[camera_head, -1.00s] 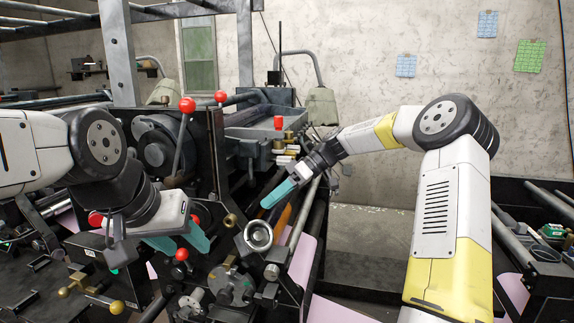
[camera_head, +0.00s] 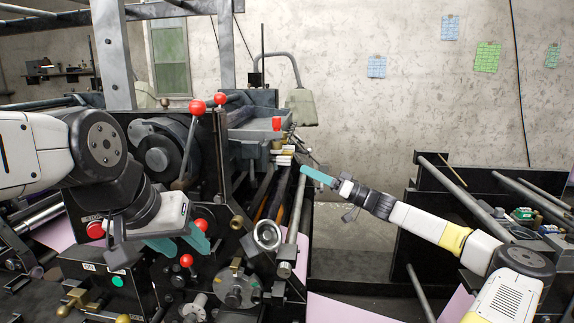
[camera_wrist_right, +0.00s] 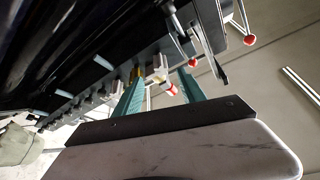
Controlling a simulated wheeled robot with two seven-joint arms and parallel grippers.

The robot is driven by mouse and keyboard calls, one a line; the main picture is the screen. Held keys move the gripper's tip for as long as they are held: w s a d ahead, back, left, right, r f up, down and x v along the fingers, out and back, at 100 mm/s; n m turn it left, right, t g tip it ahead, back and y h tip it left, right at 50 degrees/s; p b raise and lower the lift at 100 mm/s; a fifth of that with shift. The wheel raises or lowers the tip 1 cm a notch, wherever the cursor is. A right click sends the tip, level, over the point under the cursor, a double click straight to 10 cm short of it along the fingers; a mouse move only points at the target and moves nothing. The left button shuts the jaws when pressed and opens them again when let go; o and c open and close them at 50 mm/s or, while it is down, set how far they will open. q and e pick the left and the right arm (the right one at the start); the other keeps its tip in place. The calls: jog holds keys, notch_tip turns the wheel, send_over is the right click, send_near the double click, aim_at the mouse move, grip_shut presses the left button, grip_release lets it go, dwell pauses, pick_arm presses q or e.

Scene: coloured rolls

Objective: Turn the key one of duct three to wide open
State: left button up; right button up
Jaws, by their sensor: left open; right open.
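A grey trough-like duct (camera_head: 243,131) with a red block on it sits at the back of the machine. Small brass and white keys (camera_head: 284,158) stand at its right end; I cannot tell which is key one or whether this is duct three. My right gripper (camera_head: 306,169) is open and empty, just right of these keys. In the right wrist view its teal fingers (camera_wrist_right: 161,74) are apart, with a red-and-white key (camera_wrist_right: 170,88) seen between them, its distance unclear. A row of grey keys (camera_wrist_right: 88,104) runs to the left. My left gripper (camera_head: 194,243) is open and empty by the machine's front panel.
Red-knobbed levers (camera_head: 197,108) stand left of the duct. A round metal handwheel (camera_head: 267,235) and long rods lie below my right gripper. A second black machine frame (camera_head: 440,185) stands at the right.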

aim_at(280, 160)
jog(key=x, duration=0.6)
jog(key=shift+a, duration=0.15)
jog(key=shift+c, duration=0.2)
grip_shut()
